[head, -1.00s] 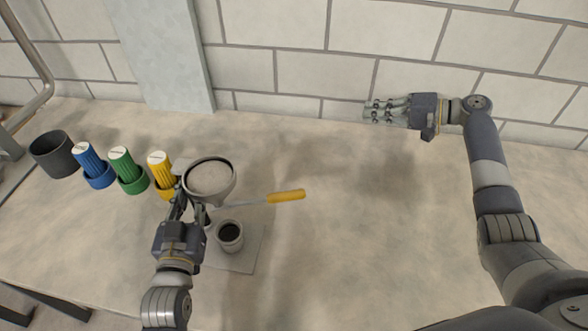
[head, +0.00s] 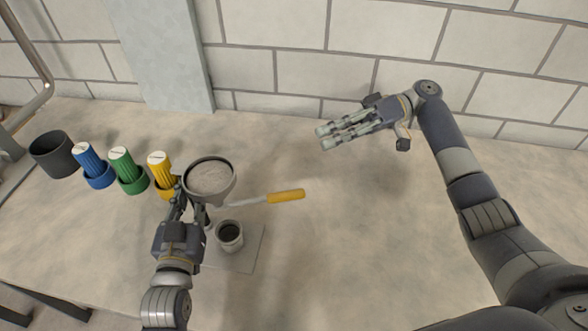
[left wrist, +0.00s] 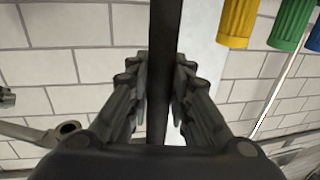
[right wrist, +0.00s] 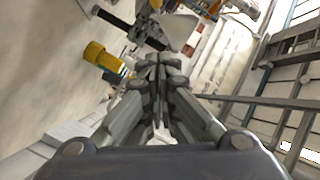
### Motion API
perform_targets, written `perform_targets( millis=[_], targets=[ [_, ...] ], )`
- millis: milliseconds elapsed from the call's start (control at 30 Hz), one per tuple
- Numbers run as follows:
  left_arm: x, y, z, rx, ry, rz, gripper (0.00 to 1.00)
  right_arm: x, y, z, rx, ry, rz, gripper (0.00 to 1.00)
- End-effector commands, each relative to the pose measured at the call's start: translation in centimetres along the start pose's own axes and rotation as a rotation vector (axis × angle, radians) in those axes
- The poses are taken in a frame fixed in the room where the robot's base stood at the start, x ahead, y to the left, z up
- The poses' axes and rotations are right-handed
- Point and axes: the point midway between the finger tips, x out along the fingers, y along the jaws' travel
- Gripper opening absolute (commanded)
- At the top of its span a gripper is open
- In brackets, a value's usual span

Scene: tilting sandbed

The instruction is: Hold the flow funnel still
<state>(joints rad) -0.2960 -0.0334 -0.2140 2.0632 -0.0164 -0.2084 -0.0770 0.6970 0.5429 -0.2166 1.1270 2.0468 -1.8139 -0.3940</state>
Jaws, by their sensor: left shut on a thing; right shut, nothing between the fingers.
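The flow funnel (head: 210,181) is a grey round bowl with pale grainy stuff inside, at left centre in the head view. My left gripper (head: 179,203) is at its near left side, shut on a part of it. In the left wrist view a dark upright bar (left wrist: 165,50) runs between the fingers (left wrist: 160,100). The funnel's underside is mostly hidden. A small grey cup (head: 229,237) with a dark inside stands just below and in front of the funnel. My right gripper (head: 325,138) is shut and empty, above the table's back part, well right of the funnel.
A yellow-handled tool (head: 286,196) points right from the funnel. The cup stands on a flat plate (head: 243,259). Blue (head: 92,165), green (head: 127,170) and yellow (head: 160,172) ribbed containers and a dark pot (head: 55,154) line the left. The table's middle and right are clear.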

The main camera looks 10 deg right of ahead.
Motion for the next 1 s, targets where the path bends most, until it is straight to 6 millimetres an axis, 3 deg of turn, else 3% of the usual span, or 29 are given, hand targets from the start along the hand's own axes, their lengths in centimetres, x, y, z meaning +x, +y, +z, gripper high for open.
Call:
perform_targets(
  millis=[433, 700, 1000],
  targets=[
    [0.0, 0.0, 0.1, 0.0, -0.003, 0.001, 0.0, 9.1, 0.0, 0.1, 0.001, -0.001, -0.004, 0.0],
    [0.0, 0.0, 0.1, 0.0, -0.004, 0.001, 0.0, 9.8, 0.1, 3.3, 0.005, 0.002, 0.001, 0.0],
    [0.0, 0.0, 0.1, 0.0, -0.003, 0.001, 0.0, 10.0, 0.0, 3.9, 0.003, 0.002, 0.0, 0.0]
  ],
)
